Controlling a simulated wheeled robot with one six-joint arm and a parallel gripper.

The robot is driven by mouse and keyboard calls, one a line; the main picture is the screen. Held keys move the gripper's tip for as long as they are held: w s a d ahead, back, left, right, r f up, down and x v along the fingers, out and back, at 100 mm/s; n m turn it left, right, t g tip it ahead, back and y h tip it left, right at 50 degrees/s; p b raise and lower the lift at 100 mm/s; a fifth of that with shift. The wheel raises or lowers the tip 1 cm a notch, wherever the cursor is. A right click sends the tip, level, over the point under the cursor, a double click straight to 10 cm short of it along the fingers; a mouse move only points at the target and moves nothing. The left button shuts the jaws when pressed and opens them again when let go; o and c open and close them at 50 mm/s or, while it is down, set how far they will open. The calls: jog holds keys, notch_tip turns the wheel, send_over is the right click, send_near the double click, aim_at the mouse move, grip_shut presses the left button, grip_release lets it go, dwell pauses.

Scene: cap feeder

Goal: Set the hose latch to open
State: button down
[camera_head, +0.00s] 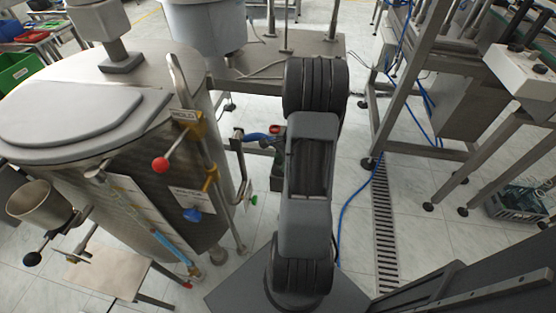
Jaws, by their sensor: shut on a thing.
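My gripper (277,143) shows only in part, to the left of my dark arm, which hides much of it. It is small and dark, with a bit of red near its end. It appears shut on the right end of a blue handle (256,137), which I take to be the hose latch. The handle lies nearly level, with a dark piece at its left end, just right of the steel tank (222,170). The grip itself is too small to see clearly.
A metal cup (40,203) is at the left. A steel table stands behind. A blue hose (345,205) lies on the floor at right, beside a drain grate (384,225).

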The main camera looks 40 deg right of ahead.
jog(key=c, duration=0.8)
grip_release()
jog(key=shift+r, duration=0.1)
jog(key=p+v, duration=0.2)
jog(key=v, duration=1.1)
jog(key=shift+d+r, duration=0.1)
jog(key=shift+r, duration=0.25)
